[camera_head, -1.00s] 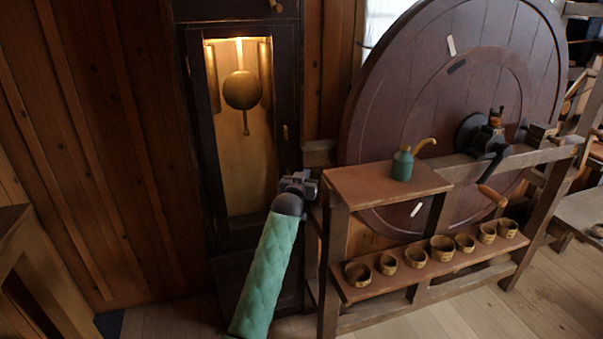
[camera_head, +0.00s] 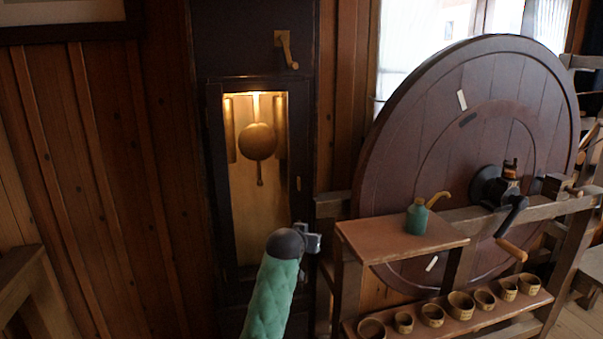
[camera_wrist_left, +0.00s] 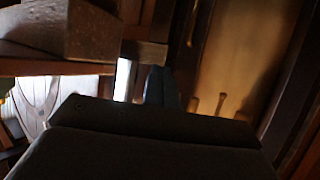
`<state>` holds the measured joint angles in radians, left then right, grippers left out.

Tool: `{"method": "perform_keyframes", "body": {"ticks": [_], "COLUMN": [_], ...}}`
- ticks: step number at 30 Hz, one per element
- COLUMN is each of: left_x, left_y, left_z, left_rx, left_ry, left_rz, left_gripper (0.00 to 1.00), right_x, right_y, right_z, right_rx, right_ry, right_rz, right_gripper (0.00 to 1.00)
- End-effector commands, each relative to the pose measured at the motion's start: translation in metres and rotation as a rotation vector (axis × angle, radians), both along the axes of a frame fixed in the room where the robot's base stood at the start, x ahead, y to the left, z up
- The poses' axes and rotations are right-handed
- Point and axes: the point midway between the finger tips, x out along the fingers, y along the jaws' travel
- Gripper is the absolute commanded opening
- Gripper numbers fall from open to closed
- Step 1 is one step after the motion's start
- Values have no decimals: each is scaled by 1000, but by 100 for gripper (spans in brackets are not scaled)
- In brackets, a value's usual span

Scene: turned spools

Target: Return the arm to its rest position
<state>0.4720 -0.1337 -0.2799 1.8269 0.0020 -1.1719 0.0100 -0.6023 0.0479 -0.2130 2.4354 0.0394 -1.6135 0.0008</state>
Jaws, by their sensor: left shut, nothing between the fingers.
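My left arm, in a green padded sleeve, comes up from the bottom of the head view. Its gripper (camera_head: 313,242) is at the left end of the small shelf, in front of the lower right part of the tall clock case (camera_head: 215,150). In the left wrist view the fingers (camera_wrist_left: 140,84) are close together and hold nothing. My right gripper is in neither view.
A large dark wooden wheel (camera_head: 420,130) with a crank (camera_head: 512,215) stands at right. A green oil can (camera_head: 417,217) stands on the shelf (camera_head: 390,240). Several small round cups (camera_head: 461,305) line a lower ledge. A wooden piece (camera_head: 30,285) stands at lower left.

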Motion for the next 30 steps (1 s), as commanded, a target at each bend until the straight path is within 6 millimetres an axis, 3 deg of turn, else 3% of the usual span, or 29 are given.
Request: {"method": "perform_keyframes", "body": {"ticks": [8,18,30], "left_x": [-84,-207,-341], "left_y": [42,90,128], "left_z": [-31,-107,-185], "left_rx": [29,59,77], "left_ry": [149,345,515], "left_rz": [12,29,42], "left_gripper": [0,0,0], "right_x": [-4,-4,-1], "right_y": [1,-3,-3], "right_z": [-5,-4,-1], "right_rx": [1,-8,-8], "right_ry": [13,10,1], "right_rz": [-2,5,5], "right_gripper": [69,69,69]}}
